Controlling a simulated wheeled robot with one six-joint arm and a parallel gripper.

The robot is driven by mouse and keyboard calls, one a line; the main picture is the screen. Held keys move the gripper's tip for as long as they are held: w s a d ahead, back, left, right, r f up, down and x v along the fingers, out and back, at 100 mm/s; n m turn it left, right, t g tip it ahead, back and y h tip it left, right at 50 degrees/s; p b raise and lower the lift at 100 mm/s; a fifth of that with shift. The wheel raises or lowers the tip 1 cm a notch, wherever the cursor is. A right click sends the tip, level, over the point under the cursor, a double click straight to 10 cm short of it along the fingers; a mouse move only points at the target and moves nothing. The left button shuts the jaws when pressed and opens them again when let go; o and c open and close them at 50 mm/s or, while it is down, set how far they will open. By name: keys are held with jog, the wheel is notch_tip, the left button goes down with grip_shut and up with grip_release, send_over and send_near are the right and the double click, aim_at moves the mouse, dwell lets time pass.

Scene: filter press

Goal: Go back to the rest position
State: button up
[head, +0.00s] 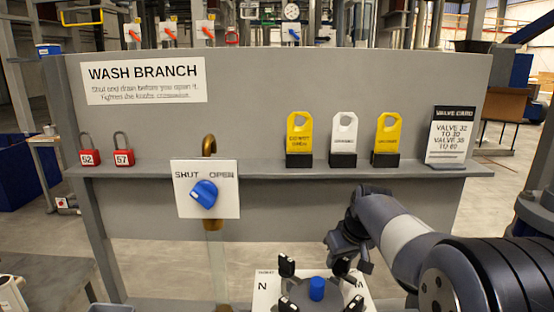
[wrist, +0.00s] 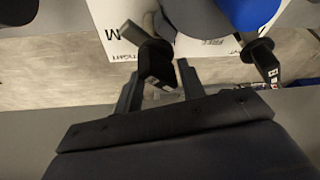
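My gripper (head: 350,258) is low at the right of the white plate (head: 262,296), beside one of its black knobs (head: 286,266). The wrist view shows my gripper's two fingers (wrist: 158,88) apart, with a black knob (wrist: 155,62) in front of and partly between them. I cannot tell whether they touch it. A blue cap (head: 317,289) stands in the middle of the knobs; it also shows in the wrist view (wrist: 247,12). Another black knob (wrist: 262,58) is to the right there.
A grey panel (head: 250,90) with a shelf stands ahead. It carries red padlocks (head: 122,156), yellow and white tags (head: 344,132), a valve card (head: 450,136) and a blue valve handle (head: 204,194) on a SHUT/OPEN plate. Open floor (head: 40,240) shows at left.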

jog(key=shift+m+h+b, duration=0.35)
jog(key=shift+m+h, duration=0.65)
jog(key=shift+m, duration=1.5)
jog(key=shift+s, duration=0.1)
